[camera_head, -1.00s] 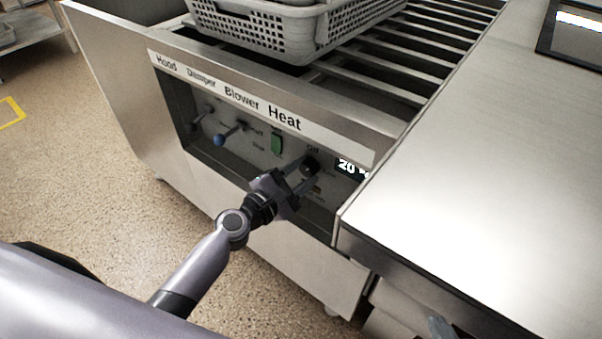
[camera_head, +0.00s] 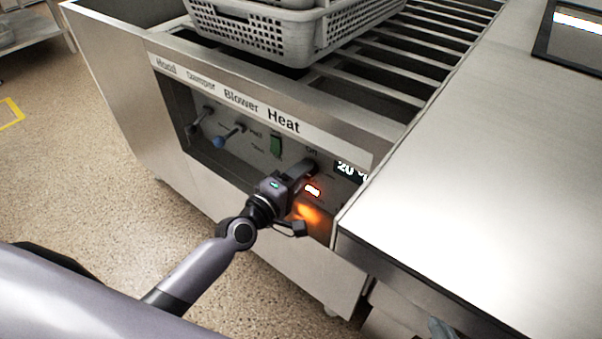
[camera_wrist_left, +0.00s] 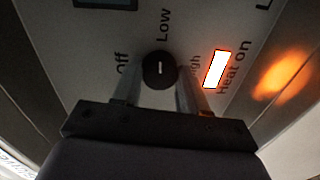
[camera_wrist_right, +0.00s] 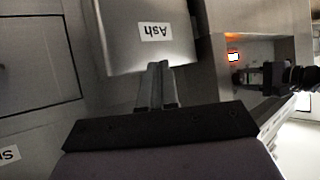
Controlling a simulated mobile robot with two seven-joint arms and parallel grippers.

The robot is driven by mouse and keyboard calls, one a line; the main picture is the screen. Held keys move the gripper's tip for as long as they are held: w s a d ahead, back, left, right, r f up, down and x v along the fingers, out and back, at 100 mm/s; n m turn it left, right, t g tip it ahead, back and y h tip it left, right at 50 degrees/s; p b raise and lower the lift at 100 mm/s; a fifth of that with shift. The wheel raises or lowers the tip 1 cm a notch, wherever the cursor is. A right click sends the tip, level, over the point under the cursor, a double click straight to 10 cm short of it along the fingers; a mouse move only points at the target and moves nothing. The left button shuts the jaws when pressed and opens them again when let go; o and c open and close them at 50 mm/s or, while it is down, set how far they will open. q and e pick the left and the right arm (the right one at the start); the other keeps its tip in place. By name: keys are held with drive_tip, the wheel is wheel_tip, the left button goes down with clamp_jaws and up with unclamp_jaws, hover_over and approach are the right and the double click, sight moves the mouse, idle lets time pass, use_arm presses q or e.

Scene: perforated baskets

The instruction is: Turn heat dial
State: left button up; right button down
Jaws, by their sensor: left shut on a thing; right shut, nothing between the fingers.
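The heat dial (camera_wrist_left: 159,70) is a round black knob with a white mark pointing toward the word Low in the left wrist view. My left gripper (camera_wrist_left: 158,88) is shut on it, one finger on each side. In the head view, my left gripper (camera_head: 308,170) reaches the panel below the Heat label (camera_head: 284,120) and hides most of the dial. The Heat on lamp (camera_wrist_left: 217,68) is lit orange-white. My right gripper (camera_wrist_right: 155,85) is shut and empty, in front of a metal front labelled Ash (camera_wrist_right: 155,31).
The display (camera_head: 350,169) reads about 20. A grey perforated basket (camera_head: 275,32) stands on the slatted rack. The steel counter (camera_head: 480,190) is clear nearby.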

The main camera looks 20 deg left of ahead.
use_arm(q)
drive_tip(key=shift+f+m, duration=0.1)
drive_tip(key=shift+m, duration=0.5)
use_arm(e)
drive_tip(key=shift+s+d+f, duration=0.2)
drive_tip(key=shift+d+f, duration=0.05)
drive_tip(key=shift+f, duration=0.15)
drive_tip(key=shift+r, duration=0.1)
use_arm(q)
drive_tip(key=o, duration=1.1)
drive_tip(key=shift+c, duration=0.2)
use_arm(e)
drive_tip(key=shift+a+r, duration=0.1)
drive_tip(key=shift+a, duration=0.05)
use_arm(q)
drive_tip(key=p+v, duration=0.1)
drive_tip(key=v, duration=0.6)
use_arm(e)
drive_tip(key=shift+s+d+f+h, duration=0.2)
drive_tip(key=shift+d+h, duration=0.1)
drive_tip(key=shift+d, duration=0.15)
